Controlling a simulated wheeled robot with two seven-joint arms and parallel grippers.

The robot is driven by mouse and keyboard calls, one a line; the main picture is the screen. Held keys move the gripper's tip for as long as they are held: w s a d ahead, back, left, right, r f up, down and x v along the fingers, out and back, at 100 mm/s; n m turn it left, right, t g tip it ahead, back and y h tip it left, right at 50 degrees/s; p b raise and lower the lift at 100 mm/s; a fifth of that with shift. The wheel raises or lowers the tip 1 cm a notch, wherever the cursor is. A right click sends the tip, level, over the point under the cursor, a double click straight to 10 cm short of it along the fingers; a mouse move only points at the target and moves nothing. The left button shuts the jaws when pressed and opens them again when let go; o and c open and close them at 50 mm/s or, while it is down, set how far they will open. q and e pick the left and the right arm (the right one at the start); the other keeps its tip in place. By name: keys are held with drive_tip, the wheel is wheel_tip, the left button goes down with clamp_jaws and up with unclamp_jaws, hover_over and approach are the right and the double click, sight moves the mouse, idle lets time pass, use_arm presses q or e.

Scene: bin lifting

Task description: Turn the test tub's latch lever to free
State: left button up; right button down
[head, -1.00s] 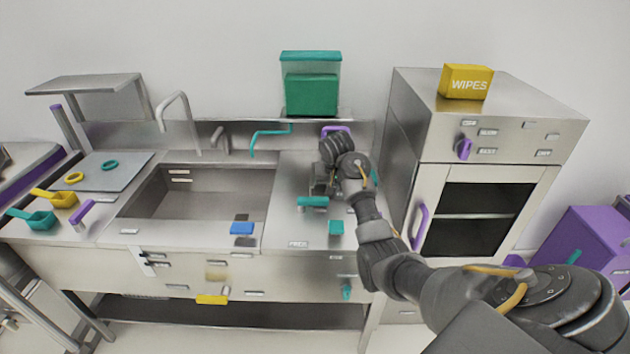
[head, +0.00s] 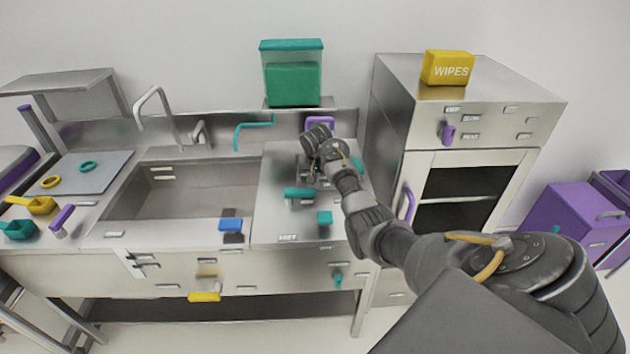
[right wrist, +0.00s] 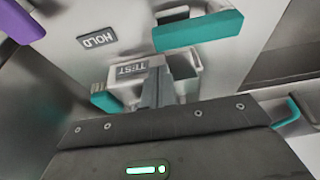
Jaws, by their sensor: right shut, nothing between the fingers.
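My right gripper (head: 311,172) is over the right part of the steel bench, partly hidden by its wrist. In the right wrist view its shut fingers (right wrist: 156,88) are empty, beside a label reading TEST (right wrist: 130,68). A teal bar (head: 299,193) is just in front of the gripper; a teal bar also shows above the fingers in the wrist view (right wrist: 198,31). A teal block (right wrist: 106,100) lies left of the fingers there. I cannot tell for sure which teal part is the latch lever. My left gripper is out of view.
A sink basin (head: 190,158) is left of the gripper. A clear box with a teal lid (head: 292,72) stands behind. A steel cabinet (head: 392,105) with yellow wipes (head: 448,69) is close on the right. A teal block (head: 324,217) sits near the bench's front edge.

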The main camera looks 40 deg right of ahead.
sight(300, 197)
drive_tip(key=shift+x, duration=1.95)
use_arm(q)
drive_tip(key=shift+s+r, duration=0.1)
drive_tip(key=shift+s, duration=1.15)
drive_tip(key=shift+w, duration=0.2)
